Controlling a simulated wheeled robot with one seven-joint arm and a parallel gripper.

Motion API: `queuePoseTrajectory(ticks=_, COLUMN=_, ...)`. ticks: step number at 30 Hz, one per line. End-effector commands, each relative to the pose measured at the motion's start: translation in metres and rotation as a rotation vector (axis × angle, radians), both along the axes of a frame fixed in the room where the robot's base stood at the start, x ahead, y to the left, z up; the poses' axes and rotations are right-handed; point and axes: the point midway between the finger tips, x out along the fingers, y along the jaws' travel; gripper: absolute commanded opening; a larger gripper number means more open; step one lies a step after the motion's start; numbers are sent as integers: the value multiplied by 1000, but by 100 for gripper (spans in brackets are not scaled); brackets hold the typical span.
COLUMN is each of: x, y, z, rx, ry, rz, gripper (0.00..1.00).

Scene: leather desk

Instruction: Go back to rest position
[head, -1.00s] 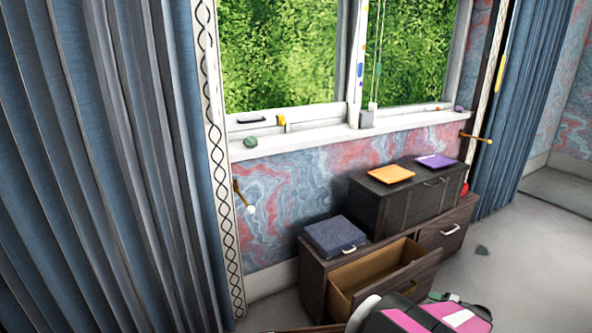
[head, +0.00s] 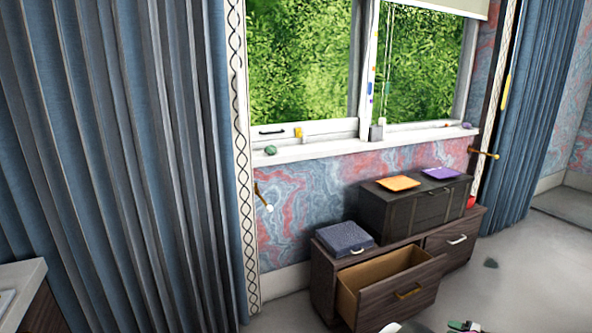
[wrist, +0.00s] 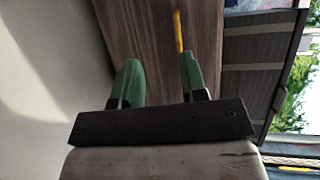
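My gripper (wrist: 157,72) shows in the wrist view with its two green fingers spread apart and nothing held between them. Beyond the fingers is a brown wood-grain surface (wrist: 150,35) with a thin yellow bar (wrist: 179,32) near the right fingertip. I cannot tell whether the fingertip touches the bar.
A low dark wood cabinet (head: 325,289) stands under the window with its left drawer (head: 398,303) pulled out, empty inside as far as seen. A grey box (head: 343,237) and a black chest (head: 410,216) sit on top. A counter corner (head: 22,277) is at lower left. Floor at right is mostly clear.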

Motion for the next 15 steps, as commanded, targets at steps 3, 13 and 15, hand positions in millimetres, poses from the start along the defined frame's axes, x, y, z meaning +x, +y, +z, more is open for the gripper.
queuePoseTrajectory(ticks=3, x=6, y=11, z=5, rx=-10, ry=19, rz=23, gripper=39)
queuePoseTrajectory(ticks=13, x=24, y=47, z=19, rx=-56, ry=90, rz=105, gripper=39)
queuePoseTrajectory(ticks=15, x=29, y=59, z=23, rx=-71, ry=111, rz=129, gripper=39)
